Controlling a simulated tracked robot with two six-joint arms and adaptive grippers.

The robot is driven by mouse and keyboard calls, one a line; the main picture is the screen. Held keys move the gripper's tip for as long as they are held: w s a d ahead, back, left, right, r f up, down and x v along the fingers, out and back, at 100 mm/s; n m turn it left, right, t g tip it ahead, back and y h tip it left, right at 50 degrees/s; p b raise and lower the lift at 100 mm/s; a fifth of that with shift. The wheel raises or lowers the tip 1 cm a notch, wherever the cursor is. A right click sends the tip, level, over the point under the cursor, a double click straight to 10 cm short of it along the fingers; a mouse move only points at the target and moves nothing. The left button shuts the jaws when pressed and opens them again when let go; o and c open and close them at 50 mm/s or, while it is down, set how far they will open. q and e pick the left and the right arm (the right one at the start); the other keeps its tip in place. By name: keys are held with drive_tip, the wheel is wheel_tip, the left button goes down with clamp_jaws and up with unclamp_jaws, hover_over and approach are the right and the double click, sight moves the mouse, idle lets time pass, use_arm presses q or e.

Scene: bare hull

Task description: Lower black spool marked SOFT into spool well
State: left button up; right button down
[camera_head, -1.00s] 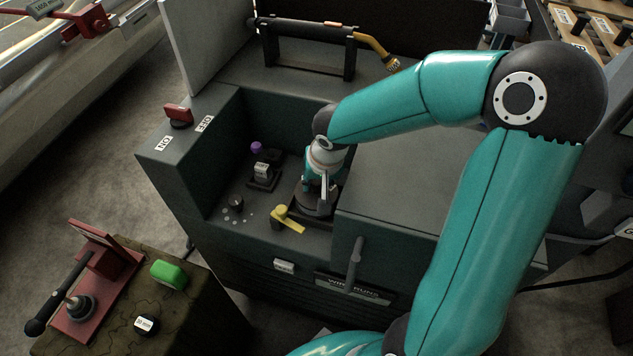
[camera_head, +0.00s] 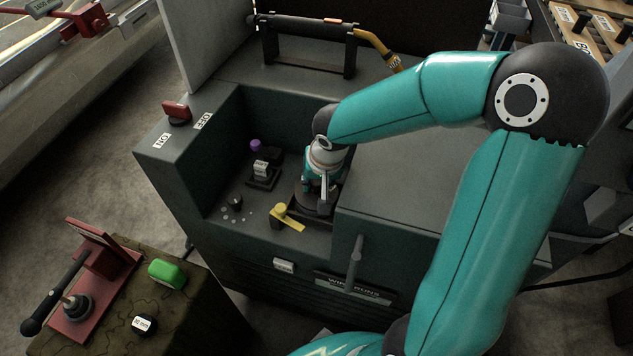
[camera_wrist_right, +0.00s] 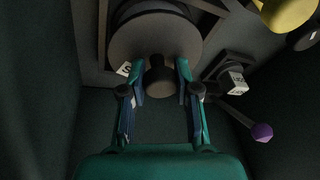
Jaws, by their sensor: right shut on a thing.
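The black spool (camera_head: 311,208) is a dark round disc low in the open bay of the dark green machine. In the right wrist view the spool (camera_wrist_right: 135,40) shows its broad face, a central knob (camera_wrist_right: 160,80) and part of a white label (camera_wrist_right: 124,69). My right gripper (camera_head: 320,192) points down over the spool. In the wrist view its fingers (camera_wrist_right: 160,72) are shut on the knob. A dark frame edges the spool there, likely the spool well (camera_wrist_right: 103,35). How deep the spool sits is hidden. My left gripper is out of view.
A yellow lever (camera_head: 287,217) sits close in front of the spool. A small labelled block (camera_head: 262,171) and purple knob (camera_head: 255,145) are left of it. The bay's walls rise around. A red switch (camera_head: 177,112) is on the ledge. A green block (camera_head: 167,274) lies lower left.

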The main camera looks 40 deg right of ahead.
drive_tip(key=shift+f, duration=0.1)
drive_tip(key=c, duration=0.8)
unclamp_jaws()
drive_tip(key=shift+o, duration=0.4)
drive_tip(key=o, duration=0.4)
drive_tip(key=shift+o, duration=0.2)
drive_tip(key=shift+r+p, duration=3.15)
drive_tip(key=shift+r, duration=1.4)
